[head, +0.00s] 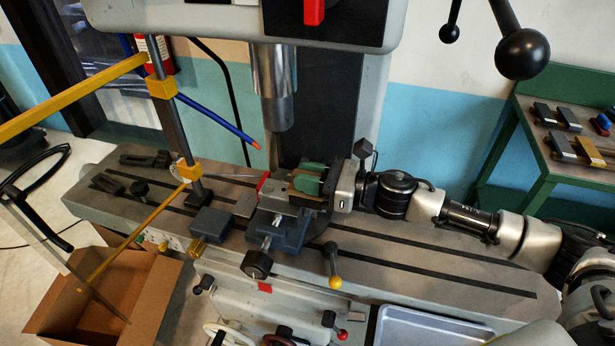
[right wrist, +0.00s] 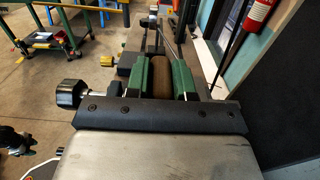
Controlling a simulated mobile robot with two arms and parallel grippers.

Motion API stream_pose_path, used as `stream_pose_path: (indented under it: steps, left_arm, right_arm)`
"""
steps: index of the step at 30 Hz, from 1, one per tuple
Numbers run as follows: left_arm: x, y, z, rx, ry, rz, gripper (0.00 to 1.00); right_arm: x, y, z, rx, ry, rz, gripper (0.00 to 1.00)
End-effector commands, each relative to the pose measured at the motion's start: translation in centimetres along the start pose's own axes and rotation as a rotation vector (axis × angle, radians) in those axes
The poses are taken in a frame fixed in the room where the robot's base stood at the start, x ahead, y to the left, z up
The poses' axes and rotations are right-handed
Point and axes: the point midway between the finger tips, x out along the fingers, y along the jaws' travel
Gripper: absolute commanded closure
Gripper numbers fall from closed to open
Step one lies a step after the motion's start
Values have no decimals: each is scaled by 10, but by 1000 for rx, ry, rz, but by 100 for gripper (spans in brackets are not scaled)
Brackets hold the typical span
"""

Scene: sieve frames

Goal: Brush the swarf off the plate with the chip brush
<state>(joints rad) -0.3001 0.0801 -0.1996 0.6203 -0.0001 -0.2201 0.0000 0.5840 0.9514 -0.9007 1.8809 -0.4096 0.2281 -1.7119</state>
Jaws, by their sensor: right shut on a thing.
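My right gripper (head: 301,183) reaches in from the right over the vise (head: 283,225) on the machine table. Its green fingers are shut on a brown piece, which looks like the handle of the chip brush (right wrist: 161,78) in the right wrist view. The brush's bristles cannot be made out. I cannot pick out the plate for certain; the vise area is partly hidden by the gripper. Swarf is too small to tell. My left gripper is not in view.
The spindle (head: 272,80) hangs just behind the vise. A yellow-framed guard (head: 162,88) and a blue hose (head: 215,122) are at left. A cardboard box (head: 150,290) stands below left. A green bench (head: 540,165) is at right. The table's right half is largely clear.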

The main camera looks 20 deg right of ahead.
Motion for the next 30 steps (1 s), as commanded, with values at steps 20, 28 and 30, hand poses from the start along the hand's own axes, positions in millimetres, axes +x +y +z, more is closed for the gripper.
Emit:
stream_pose_path:
  steps: [20,28,30]
  left_arm:
    - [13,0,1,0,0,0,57]
    - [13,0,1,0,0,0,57]
    - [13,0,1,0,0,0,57]
  right_arm:
    - [0,-39,0,0,-2,-1,100]
    - [0,-41,1,0,-1,0,100]
    - [0,-40,1,0,-1,0,100]
